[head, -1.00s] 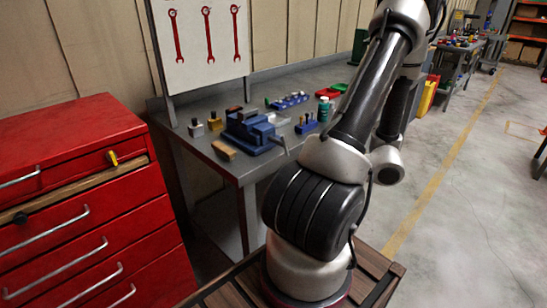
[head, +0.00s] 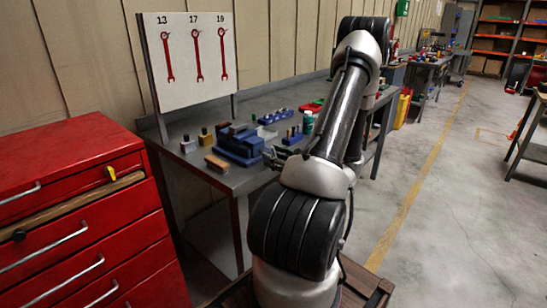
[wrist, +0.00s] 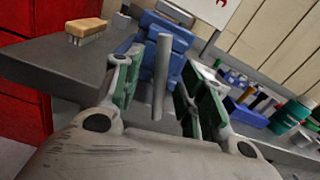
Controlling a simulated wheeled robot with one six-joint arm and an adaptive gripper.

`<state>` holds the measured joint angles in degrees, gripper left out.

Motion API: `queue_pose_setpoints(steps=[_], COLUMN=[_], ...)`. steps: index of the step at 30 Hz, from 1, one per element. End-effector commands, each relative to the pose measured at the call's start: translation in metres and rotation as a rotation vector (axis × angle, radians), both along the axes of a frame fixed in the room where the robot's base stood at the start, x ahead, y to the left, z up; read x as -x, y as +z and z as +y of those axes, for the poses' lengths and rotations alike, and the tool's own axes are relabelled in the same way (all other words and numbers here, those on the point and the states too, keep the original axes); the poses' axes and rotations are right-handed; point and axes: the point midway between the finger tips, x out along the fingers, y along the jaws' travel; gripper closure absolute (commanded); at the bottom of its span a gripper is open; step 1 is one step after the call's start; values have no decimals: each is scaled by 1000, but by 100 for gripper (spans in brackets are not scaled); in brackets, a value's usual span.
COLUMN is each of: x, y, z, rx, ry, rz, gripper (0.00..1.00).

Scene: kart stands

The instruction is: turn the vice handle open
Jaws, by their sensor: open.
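The blue vice (head: 240,143) stands near the front edge of the grey bench, and its body also shows in the wrist view (wrist: 170,35). Its grey bar handle (wrist: 161,78) stands nearly upright in the wrist view, in front of the vice body. My gripper (wrist: 157,84) is open, with one green-padded finger on each side of the handle. A gap shows on both sides, so the fingers look apart from the bar. In the head view my gripper (head: 282,156) is small and dark beside the vice, and the handle cannot be made out there.
A wooden brush (wrist: 87,28) lies left of the vice on the bench (head: 238,182). A blue block holder (head: 292,136) and a green bottle (head: 308,122) stand to the right. A red drawer cabinet (head: 85,215) stands left. The aisle floor (head: 430,210) at right is clear.

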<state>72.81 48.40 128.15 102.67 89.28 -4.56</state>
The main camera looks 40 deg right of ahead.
Motion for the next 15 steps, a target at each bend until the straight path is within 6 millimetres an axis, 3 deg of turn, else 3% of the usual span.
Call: queue_pose_setpoints(steps=[10,15], x=[-6,-6], y=[0,0], z=[0,0], rx=[0,0], ry=[-1,-1], rz=[1,1], gripper=[60,90])
